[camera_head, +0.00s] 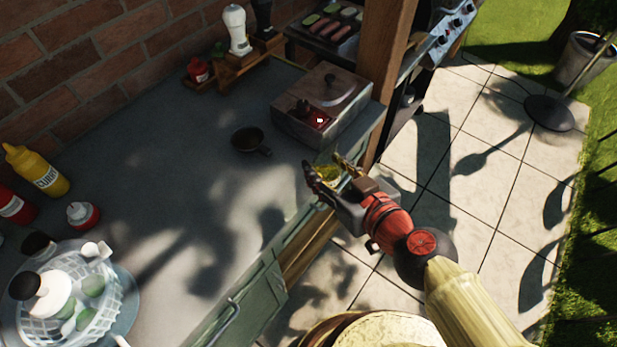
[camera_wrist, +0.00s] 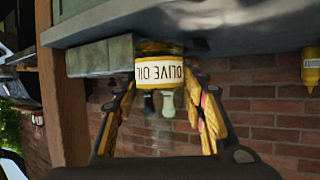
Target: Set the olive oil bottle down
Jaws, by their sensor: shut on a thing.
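The olive oil bottle (camera_wrist: 160,72) is between the two fingers of my gripper (camera_wrist: 166,95) in the wrist view. Its cream label reads upside down there, as the whole wrist picture is inverted, so the bottle stands about upright. In the head view a small yellowish part of the bottle (camera_head: 326,173) shows between the fingers of my gripper (camera_head: 322,164), at the right front edge of the grey counter (camera_head: 180,165). The fingers hide most of it there. The gripper is shut on the bottle. I cannot tell whether its base touches the counter.
A stone box with a wooden lid (camera_head: 322,105) stands just behind the gripper. A small black pan (camera_head: 250,139) lies left of it. A yellow mustard bottle (camera_head: 37,172) and a white basket (camera_head: 75,300) are at the left. The counter's middle is clear.

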